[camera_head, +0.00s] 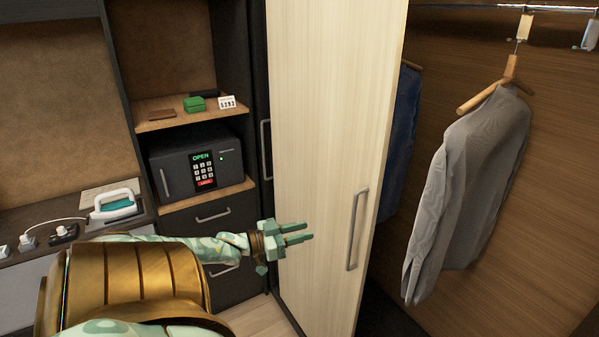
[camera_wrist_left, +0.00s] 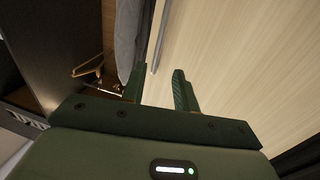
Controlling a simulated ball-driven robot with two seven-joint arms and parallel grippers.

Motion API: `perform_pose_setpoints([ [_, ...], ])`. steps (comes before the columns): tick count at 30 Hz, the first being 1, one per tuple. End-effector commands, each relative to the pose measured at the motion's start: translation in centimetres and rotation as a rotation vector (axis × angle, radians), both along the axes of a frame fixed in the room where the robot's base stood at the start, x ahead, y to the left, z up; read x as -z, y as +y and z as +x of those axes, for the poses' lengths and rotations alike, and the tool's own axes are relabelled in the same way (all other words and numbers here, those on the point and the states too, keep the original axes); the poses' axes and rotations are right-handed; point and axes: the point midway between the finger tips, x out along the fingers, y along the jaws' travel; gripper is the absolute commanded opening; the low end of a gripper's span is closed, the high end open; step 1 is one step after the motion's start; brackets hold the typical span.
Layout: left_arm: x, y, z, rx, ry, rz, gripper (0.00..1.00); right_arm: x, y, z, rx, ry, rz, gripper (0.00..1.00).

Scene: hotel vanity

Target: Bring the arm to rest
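My left arm reaches in from the lower left in the head view, patterned green and white with a bronze shoulder part. My left gripper (camera_head: 298,233) is in front of the pale wooden wardrobe door (camera_head: 325,120), left of its vertical handle (camera_head: 356,230). The two fingers are apart with nothing between them. In the left wrist view the gripper (camera_wrist_left: 158,85) also shows its fingers spread and empty, with the pale door behind. I cannot tell whether it touches the door. My right gripper is not in view.
The wardrobe stands open at the right, with a grey garment (camera_head: 470,170) on a wooden hanger. A dark safe (camera_head: 200,165) showing OPEN sits in the shelf unit. A green box (camera_head: 194,104) is on the shelf above. A white iron (camera_head: 117,202) rests on the left counter.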

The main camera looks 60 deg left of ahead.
Motion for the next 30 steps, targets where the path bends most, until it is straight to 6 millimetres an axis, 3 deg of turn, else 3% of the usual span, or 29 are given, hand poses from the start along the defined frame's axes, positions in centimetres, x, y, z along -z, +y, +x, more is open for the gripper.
perform_pose_setpoints([
  [17, 0.0, 0.0, 0.0, 0.0, 0.0, 0.003, 0.3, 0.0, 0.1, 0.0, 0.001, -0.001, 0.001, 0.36],
  [20, 0.9, 0.4, 0.0, -0.019, 0.031, 0.083, 0.3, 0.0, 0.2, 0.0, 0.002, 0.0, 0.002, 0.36],
  [23, 4.7, 3.2, -1.1, -0.096, 0.162, 0.28, 0.3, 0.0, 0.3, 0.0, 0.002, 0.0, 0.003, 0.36],
  [26, 12.0, 5.6, -4.6, -0.185, 0.346, 0.434, 0.3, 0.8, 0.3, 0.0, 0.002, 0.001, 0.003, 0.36],
  [27, 15.3, 6.1, -6.4, -0.215, 0.425, 0.483, 0.3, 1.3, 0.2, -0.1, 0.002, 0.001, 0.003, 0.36],
  [30, 23.6, 6.1, -11.3, -0.261, 0.62, 0.57, 0.3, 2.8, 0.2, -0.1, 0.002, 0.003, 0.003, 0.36],
])
